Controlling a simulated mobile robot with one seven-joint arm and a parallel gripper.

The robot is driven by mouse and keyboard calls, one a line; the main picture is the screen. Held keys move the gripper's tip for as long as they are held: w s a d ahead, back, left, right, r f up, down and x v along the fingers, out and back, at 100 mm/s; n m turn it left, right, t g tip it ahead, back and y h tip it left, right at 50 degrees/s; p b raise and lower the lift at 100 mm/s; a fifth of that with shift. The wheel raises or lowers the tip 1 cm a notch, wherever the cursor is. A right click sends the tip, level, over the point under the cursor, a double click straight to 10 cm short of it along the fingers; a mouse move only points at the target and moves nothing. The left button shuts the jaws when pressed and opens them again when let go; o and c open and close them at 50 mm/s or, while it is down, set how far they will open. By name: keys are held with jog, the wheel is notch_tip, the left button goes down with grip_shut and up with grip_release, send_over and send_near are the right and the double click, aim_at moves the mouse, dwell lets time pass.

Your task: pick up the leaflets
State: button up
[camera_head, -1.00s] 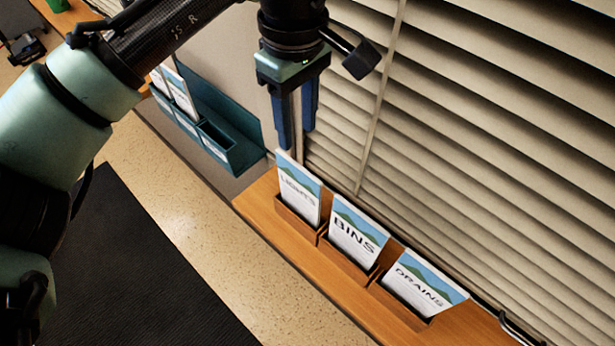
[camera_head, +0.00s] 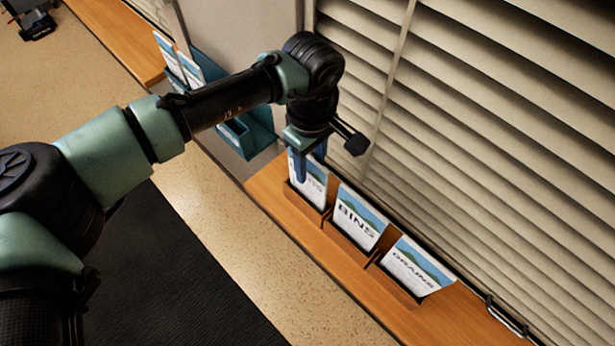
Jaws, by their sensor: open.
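Three stacks of leaflets stand in wooden pockets on the ledge in the head view. The leftmost leaflets (camera_head: 315,190), lettered LIGHTS in the earlier frame, are partly covered by my gripper. The BINS leaflets (camera_head: 357,219) are in the middle and the DRAINS leaflets (camera_head: 417,268) at the right. My gripper (camera_head: 309,168) points down at the top of the leftmost leaflets, with its blue fingers open. One finger shows in front of these leaflets. The other is mostly hidden behind, so I cannot tell whether they touch the leaflets.
A teal wall rack (camera_head: 255,140) with more leaflets (camera_head: 178,68) is at the back left, partly behind my arm. Slatted blinds (camera_head: 480,140) rise close behind the wooden ledge (camera_head: 350,282). A dark mat (camera_head: 180,270) lies on the speckled floor, which is clear.

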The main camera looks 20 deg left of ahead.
grip_shut()
dwell(1.4)
